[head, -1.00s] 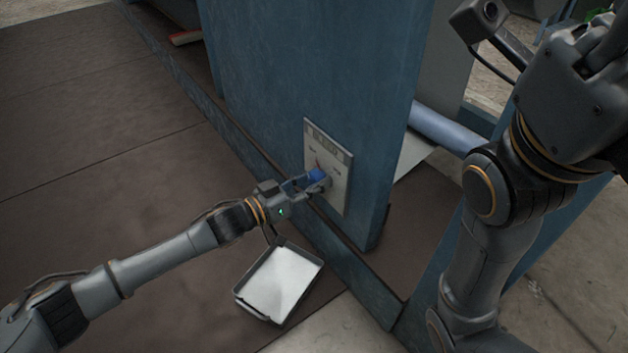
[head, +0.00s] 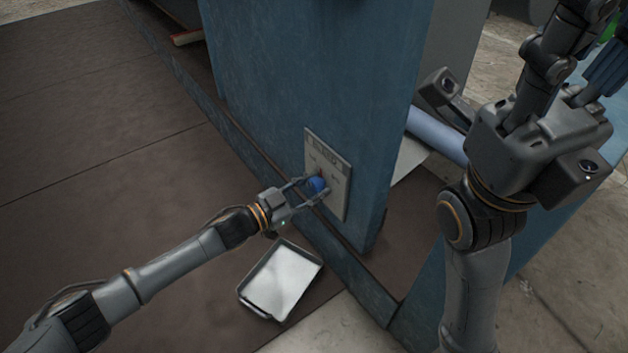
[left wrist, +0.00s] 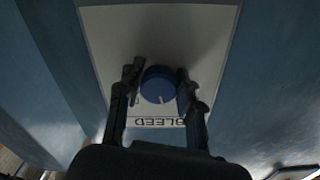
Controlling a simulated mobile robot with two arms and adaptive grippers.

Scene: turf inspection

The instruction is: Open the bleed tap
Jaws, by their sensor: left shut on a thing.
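The bleed tap is a round blue knob (head: 316,186) on a pale plate (head: 341,160) fixed to the blue upright panel. My left gripper (head: 314,188) reaches in from the left and is shut on the knob, one finger on each side. In the left wrist view the knob (left wrist: 158,85) sits between the dark fingers, and its white mark points down in the picture, towards the word BLEED, which appears upside down. My right gripper (head: 570,75) is raised at the upper right, away from the plate; its fingertips are not clear.
A shallow tray (head: 282,281) with a pale inside lies on the brown floor below the plate. A blue rail (head: 345,265) runs along the panel's foot. A light blue roller (head: 437,135) shows behind the panel.

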